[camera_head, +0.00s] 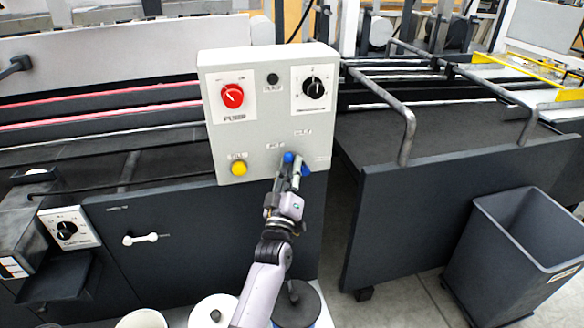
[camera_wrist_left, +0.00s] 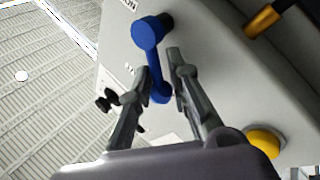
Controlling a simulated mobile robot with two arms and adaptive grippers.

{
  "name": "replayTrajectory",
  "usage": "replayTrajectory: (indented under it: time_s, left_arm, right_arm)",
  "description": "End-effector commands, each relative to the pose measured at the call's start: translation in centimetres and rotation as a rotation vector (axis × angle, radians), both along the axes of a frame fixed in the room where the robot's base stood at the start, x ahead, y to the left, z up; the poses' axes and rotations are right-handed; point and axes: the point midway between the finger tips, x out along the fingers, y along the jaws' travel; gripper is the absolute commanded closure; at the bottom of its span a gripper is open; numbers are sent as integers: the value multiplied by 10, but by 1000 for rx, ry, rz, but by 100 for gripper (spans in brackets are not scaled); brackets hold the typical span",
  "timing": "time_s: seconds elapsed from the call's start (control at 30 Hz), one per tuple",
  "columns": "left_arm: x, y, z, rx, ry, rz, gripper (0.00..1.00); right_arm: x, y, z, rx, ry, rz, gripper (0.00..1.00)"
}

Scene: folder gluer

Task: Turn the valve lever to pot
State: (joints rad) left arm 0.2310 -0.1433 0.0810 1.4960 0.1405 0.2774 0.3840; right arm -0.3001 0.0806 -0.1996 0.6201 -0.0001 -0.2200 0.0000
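The valve lever is blue. In the head view its round pivot (camera_head: 288,157) shows on the lower right of the grey control box (camera_head: 262,75), partly hidden by my gripper. In the left wrist view the whole lever (camera_wrist_left: 153,50) shows, from its pivot to its rounded free end. My left gripper (camera_head: 294,172) is at the lever; in the wrist view its fingers (camera_wrist_left: 160,68) stand on either side of the free end. A narrow gap shows beside the right finger, so it looks open around the lever. Small labels sit above the lever. My right gripper is out of view.
The box also carries a red knob (camera_head: 232,96), a black dial (camera_head: 313,88) and a yellow button (camera_head: 239,168), which is near the gripper. Below stand a white-lidded pot (camera_head: 205,315) and a dark-lidded one (camera_head: 300,308). A grey bin (camera_head: 515,265) stands at right.

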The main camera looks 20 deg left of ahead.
Motion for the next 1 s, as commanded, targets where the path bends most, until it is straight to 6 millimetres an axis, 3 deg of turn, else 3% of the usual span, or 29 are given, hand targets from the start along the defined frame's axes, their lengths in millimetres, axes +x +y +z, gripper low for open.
replayTrajectory:
  time_s: [0.17,0.53,1.0]
  left_arm:
    - [0,0,0,0,0,0,69]
    - [-5,-1,-3,0,0,0,69]
    - [-86,-14,-39,0,3,1,69]
  right_arm:
    - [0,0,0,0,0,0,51]
    - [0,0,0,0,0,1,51]
    - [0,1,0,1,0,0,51]
